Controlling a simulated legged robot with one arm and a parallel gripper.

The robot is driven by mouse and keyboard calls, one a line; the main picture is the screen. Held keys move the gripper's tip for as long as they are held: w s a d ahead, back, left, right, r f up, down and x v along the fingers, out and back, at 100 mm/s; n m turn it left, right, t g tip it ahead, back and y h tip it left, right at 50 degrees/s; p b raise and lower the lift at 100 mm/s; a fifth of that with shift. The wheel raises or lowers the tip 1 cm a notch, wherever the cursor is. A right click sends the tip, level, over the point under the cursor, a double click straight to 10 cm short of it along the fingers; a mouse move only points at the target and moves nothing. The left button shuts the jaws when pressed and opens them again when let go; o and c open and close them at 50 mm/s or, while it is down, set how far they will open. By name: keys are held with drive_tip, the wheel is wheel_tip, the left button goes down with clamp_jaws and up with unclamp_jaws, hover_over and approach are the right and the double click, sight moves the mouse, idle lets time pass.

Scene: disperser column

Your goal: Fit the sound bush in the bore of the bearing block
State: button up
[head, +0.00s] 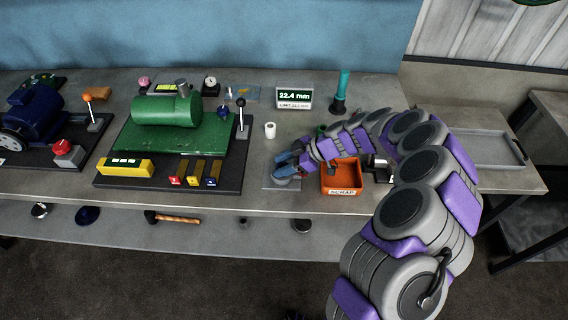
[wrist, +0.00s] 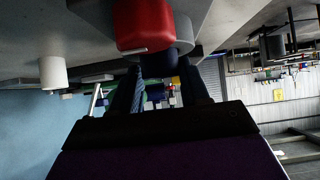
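My gripper (head: 288,167) has blue fingertips and is low over a small grey plate (head: 270,184), left of the orange scrap bin. In the wrist view its dark fingers (wrist: 163,88) stand apart. A red piece (wrist: 143,24) and a grey round piece (wrist: 186,36) are just ahead of them; I cannot tell whether the fingers touch either. A white, bush-like cylinder (head: 270,130) stands upright behind the plate; it also shows in the wrist view (wrist: 53,73). A dark block with a metal part (head: 379,164), partly behind my arm, may be the bearing block.
The orange scrap bin (head: 341,178) is close to my gripper's right. A display (head: 294,97) reading 22.4 mm and a teal-handled tool (head: 342,90) stand behind. A green machine (head: 168,115) on a dark base is left. A grey tray (head: 488,150) lies right.

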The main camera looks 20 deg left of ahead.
drive_tip(key=shift+o, duration=0.6)
drive_tip(key=shift+d+f, duration=0.1)
drive_tip(key=shift+d, duration=0.15)
drive_tip(key=shift+d+r, duration=0.2)
drive_tip(key=shift+d, duration=0.35)
drive_tip(key=shift+w+d+r, duration=0.2)
drive_tip(key=shift+d+r, duration=0.2)
drive_tip(key=shift+r, duration=0.15)
drive_tip(key=p+v, duration=0.1)
drive_tip(key=v, duration=0.9)
drive_tip(key=shift+p, duration=0.35)
drive_tip(key=shift+r, duration=0.15)
